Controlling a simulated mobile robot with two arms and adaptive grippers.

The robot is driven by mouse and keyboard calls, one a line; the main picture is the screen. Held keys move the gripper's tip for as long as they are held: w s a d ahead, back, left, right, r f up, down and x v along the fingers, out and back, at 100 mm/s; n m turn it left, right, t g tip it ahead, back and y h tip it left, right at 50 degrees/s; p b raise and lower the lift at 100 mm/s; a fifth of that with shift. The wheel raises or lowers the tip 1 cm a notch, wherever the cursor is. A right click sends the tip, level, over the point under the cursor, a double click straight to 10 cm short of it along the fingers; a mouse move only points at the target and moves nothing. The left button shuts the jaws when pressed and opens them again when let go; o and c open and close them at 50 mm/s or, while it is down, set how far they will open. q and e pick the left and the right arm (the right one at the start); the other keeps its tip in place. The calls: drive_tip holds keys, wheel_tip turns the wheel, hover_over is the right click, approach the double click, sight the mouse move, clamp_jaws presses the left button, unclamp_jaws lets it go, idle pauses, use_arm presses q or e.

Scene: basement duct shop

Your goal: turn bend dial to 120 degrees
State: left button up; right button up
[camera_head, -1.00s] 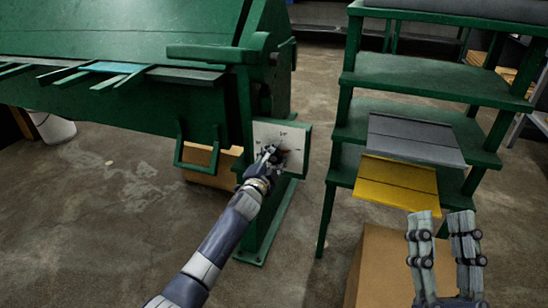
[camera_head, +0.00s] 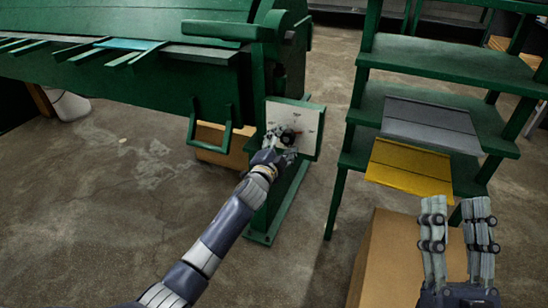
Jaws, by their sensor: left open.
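The bend dial (camera_head: 289,137) is a small dark knob on a white plate (camera_head: 303,117) fixed to the end of the green bending machine (camera_head: 130,75). Marks on the plate are too small to read. My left gripper (camera_head: 282,143) is open at the knob, just below and left of it. I cannot tell whether its fingers touch the knob. The gripper hides part of the plate's lower left. My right gripper (camera_head: 458,218) is at the lower right, fingers apart and empty, away from the dial.
A green shelf rack (camera_head: 450,62) stands at the right, with a grey sheet (camera_head: 432,125) and a yellow sheet (camera_head: 410,168). A cardboard box (camera_head: 385,250) stands in front of it. A green handle (camera_head: 210,146) hangs left of the plate. Floor is clear between machine and rack.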

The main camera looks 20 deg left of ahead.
use_arm(q)
drive_tip(key=s, duration=0.9)
drive_tip(key=shift+a, duration=0.15)
